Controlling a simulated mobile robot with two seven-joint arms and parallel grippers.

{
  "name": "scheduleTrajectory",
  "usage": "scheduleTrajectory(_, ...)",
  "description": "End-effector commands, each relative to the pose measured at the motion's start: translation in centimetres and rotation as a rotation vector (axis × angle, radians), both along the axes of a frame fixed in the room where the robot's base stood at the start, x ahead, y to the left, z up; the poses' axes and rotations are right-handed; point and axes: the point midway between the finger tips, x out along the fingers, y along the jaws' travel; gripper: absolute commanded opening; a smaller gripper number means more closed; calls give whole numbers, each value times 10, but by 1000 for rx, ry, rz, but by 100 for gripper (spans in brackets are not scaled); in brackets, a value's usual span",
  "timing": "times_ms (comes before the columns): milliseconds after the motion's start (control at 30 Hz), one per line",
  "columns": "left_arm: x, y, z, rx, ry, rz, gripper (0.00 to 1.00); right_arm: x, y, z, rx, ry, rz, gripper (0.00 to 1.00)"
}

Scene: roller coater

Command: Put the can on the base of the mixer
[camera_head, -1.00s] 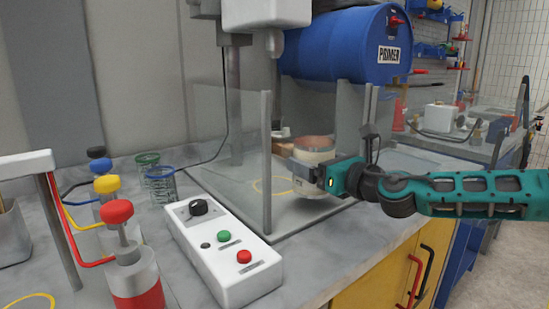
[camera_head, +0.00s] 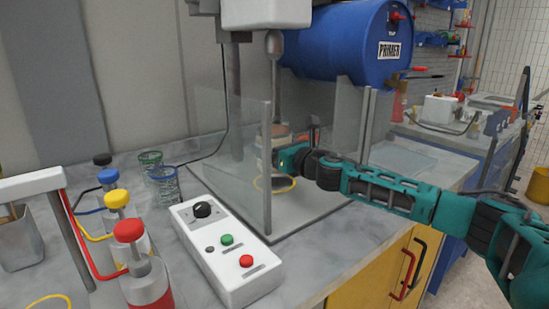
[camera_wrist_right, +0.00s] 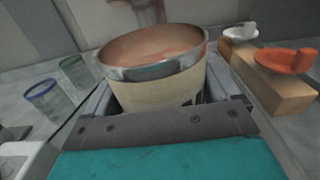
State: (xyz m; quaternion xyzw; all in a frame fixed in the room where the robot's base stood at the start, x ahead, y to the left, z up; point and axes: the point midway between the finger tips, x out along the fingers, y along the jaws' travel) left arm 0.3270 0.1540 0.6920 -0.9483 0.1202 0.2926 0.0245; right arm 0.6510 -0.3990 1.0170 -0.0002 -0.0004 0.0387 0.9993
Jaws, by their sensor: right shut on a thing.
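The can (camera_wrist_right: 155,90) is cream with a metal rim and reddish contents, and sits tilted in the right wrist view. My right gripper (camera_head: 272,152) is shut on it, with a jaw on each side. In the head view the can (camera_head: 261,150) is partly hidden by my gripper and seen through a clear panel. It is inside the mixer's guard, just behind the yellow ring (camera_head: 262,189) on the mixer base (camera_head: 315,209). I cannot tell whether it touches the base. The mixer shaft (camera_head: 275,75) hangs close by. My left gripper is out of view.
Clear guard panels (camera_head: 232,145) flank the base. A white control box (camera_head: 225,250) with a knob and buttons stands in front. A blue drum (camera_head: 345,45) lies behind. A wooden block (camera_wrist_right: 270,85) is near the can.

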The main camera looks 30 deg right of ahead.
Motion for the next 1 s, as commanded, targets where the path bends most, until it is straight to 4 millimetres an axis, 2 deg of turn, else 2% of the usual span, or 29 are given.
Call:
scheduleTrajectory(200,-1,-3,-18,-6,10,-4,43,0,0,-32,2,0,0,32)
scheduleTrajectory(467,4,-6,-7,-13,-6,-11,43,0,-1,-33,1,-2,-1,32)
scheduleTrajectory(633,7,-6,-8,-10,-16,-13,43,-1,-1,-37,1,-2,-1,32)
scheduleTrajectory(667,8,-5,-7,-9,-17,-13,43,-1,0,-38,0,2,-1,92)
scheduleTrajectory(767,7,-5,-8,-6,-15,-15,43,-1,0,-38,1,2,0,100)
scheduleTrajectory(1000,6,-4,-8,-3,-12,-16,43,-1,0,-36,1,1,-1,100)
